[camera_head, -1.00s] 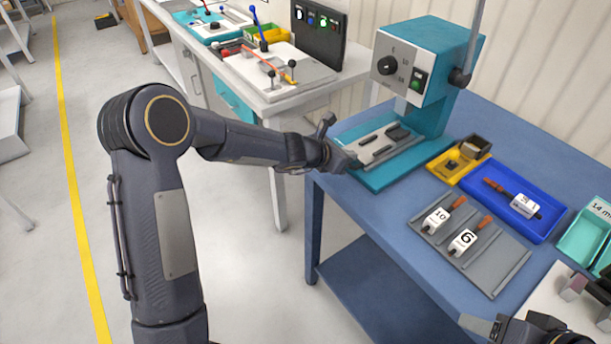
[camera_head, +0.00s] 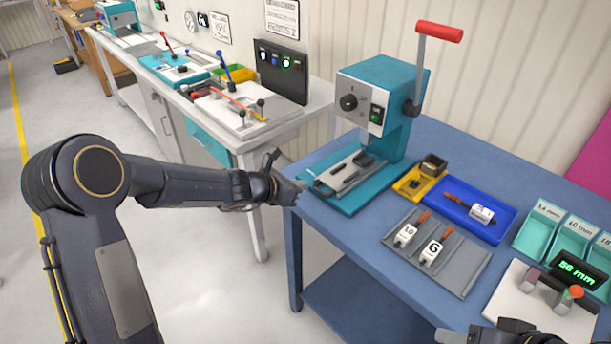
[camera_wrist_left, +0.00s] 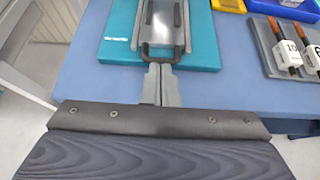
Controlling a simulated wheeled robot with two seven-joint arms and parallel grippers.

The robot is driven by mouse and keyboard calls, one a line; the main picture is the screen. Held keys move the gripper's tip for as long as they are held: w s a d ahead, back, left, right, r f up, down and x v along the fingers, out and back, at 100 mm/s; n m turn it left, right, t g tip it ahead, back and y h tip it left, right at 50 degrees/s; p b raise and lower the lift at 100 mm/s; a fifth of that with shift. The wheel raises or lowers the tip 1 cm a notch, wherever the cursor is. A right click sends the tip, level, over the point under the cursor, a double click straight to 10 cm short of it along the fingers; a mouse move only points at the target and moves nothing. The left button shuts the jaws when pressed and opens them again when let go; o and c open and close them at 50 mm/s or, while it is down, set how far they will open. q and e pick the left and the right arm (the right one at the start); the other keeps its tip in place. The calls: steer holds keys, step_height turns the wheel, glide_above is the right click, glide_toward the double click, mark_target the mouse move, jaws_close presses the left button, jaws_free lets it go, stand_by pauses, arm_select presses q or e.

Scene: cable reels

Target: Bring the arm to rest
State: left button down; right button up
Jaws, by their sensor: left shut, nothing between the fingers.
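My left arm (camera_head: 180,185) reaches in from the left in the head view. Its gripper (camera_head: 298,190) is at the left edge of the blue table (camera_head: 330,228), beside the teal press base (camera_head: 350,200). In the left wrist view the gripper's fingers (camera_wrist_left: 160,82) are together and empty, in front of a dark handle (camera_wrist_left: 160,52) of the press slide. I cannot tell whether they touch it. Part of my right gripper (camera_head: 490,335) shows at the bottom right edge of the head view; its fingers cannot be judged.
The teal press (camera_head: 385,105) with a red-tipped lever (camera_head: 438,32) stands on the table. A yellow tray (camera_head: 412,184), a blue tray (camera_head: 490,225), a grey rack (camera_head: 465,262) with two labelled tools and teal bins (camera_head: 537,228) stand right of it. Floor at lower left is clear.

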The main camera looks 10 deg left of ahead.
arm_select(q)
steer(key=s+a+r+m+g+h, duration=0.1)
steer(key=s+a+r+m, duration=0.1)
steer(key=s+r+m, duration=1.25)
steer(key=s+a+f+m+g+y, duration=0.1)
steer(key=s+a+f+m, duration=0.1)
steer(key=s+m, duration=0.2)
steer(key=s+a+f+m+g+y, duration=0.1)
steer(key=s+a+f+m+y, duration=0.1)
steer(key=s, duration=0.9)
steer(key=s+a+f+m+y, duration=0.1)
steer(key=s+a+f+m, duration=0.2)
steer(key=s+m, duration=0.3)
steer(key=shift+s+a+f+g+y, duration=0.35)
steer(key=shift+s+a+g+y, duration=0.05)
steer(key=shift+s, duration=0.8)
